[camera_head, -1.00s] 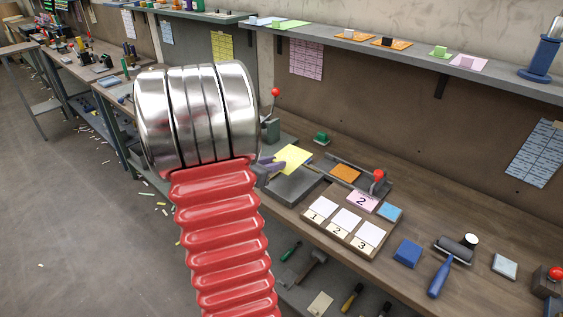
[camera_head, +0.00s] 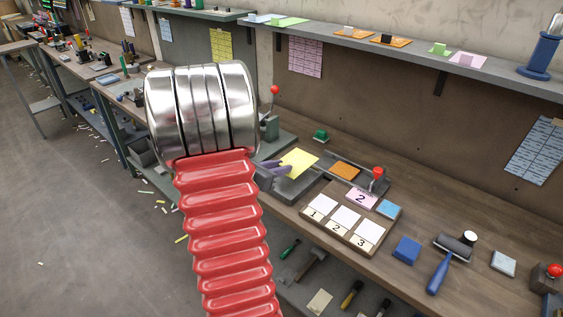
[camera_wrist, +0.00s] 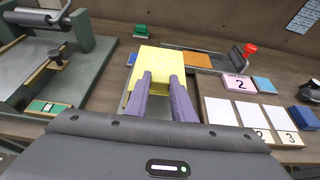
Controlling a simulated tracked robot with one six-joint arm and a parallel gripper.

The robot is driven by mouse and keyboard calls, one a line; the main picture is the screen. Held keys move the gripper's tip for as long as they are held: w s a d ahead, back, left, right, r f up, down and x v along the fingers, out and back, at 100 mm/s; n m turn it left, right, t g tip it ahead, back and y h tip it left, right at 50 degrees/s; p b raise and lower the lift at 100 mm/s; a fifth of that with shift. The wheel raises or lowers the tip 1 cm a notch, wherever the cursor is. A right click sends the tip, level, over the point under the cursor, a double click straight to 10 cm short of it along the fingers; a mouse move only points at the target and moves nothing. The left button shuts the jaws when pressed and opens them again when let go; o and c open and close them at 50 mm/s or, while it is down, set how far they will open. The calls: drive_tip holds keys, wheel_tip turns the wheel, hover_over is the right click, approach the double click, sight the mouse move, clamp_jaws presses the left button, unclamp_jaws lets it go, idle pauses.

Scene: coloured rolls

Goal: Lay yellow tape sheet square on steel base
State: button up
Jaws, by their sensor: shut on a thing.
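The yellow tape sheet (camera_head: 299,162) is held at its near edge by my gripper (camera_head: 284,169), whose purple fingers are shut on it. In the wrist view the sheet (camera_wrist: 158,66) extends ahead of the fingers (camera_wrist: 163,78). The grey steel base (camera_head: 293,189) lies below and partly under the sheet in the head view. The sheet covers much of it, and I cannot tell whether they touch. In the wrist view the base is mostly hidden by the sheet and fingers.
An orange sheet (camera_head: 344,171) lies right of the base, near a red-knobbed lever (camera_head: 378,174). A card tray (camera_head: 343,224) numbered 1 to 3 sits nearer the front, with a pink card (camera_head: 361,199) behind it. A green block (camera_head: 320,136) stands behind. A roller press (camera_wrist: 60,60) is at left.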

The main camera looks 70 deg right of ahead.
drive_tip(key=shift+f, duration=2.2)
drive_tip(key=o, duration=0.9)
drive_tip(key=o, duration=0.5)
drive_tip(key=shift+w, duration=0.1)
drive_tip(key=shift+w+a, duration=0.15)
drive_tip(key=shift+a, duration=0.05)
drive_tip(key=shift+v, duration=2.7)
